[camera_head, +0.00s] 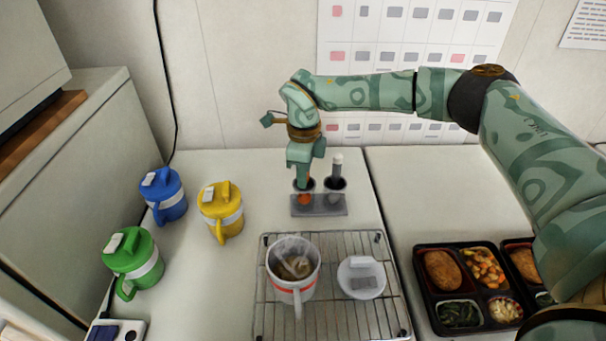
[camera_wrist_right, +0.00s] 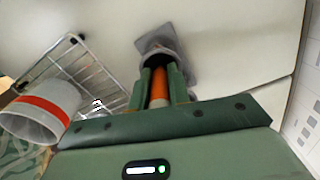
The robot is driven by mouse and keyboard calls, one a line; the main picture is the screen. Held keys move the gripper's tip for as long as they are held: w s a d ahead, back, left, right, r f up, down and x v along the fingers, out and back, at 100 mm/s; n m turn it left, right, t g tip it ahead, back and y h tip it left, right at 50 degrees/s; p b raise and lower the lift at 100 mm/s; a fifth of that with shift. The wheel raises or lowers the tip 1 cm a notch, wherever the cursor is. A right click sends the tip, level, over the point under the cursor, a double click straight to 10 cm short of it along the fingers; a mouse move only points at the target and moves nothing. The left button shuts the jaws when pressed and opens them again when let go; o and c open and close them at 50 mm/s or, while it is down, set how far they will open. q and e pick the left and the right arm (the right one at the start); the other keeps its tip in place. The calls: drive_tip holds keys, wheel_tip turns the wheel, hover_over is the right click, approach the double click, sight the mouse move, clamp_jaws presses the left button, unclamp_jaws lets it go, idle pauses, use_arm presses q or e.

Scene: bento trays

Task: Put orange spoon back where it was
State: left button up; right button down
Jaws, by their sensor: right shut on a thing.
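The orange spoon (camera_wrist_right: 160,88) is between the fingers of my right gripper (camera_head: 301,178), which is shut on its handle. In the right wrist view the spoon points at the round opening of a grey holder (camera_wrist_right: 153,43). In the head view the gripper is over the left cup of this two-cup holder (camera_head: 318,209), and orange (camera_head: 305,198) shows at that cup. I cannot tell how deep the spoon sits, as its lower end is hidden. My left gripper is not in view.
A grey-handled utensil (camera_head: 337,166) stands in the right cup. A white mug with a red band (camera_head: 292,290) and a small white lid (camera_head: 361,290) rest on a wire rack (camera_head: 340,246). Blue (camera_head: 165,199), yellow (camera_head: 226,226) and green (camera_head: 140,268) mugs stand left. Bento trays (camera_head: 429,326) lie right.

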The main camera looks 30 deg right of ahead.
drive_tip(key=c, duration=1.3)
unclamp_jaws()
drive_tip(key=shift+f, duration=0.1)
wheel_tip(320, 180, up, 12)
drive_tip(key=p, duration=0.2)
drive_tip(key=shift+r+p, duration=0.2)
drive_tip(key=shift+p, duration=0.15)
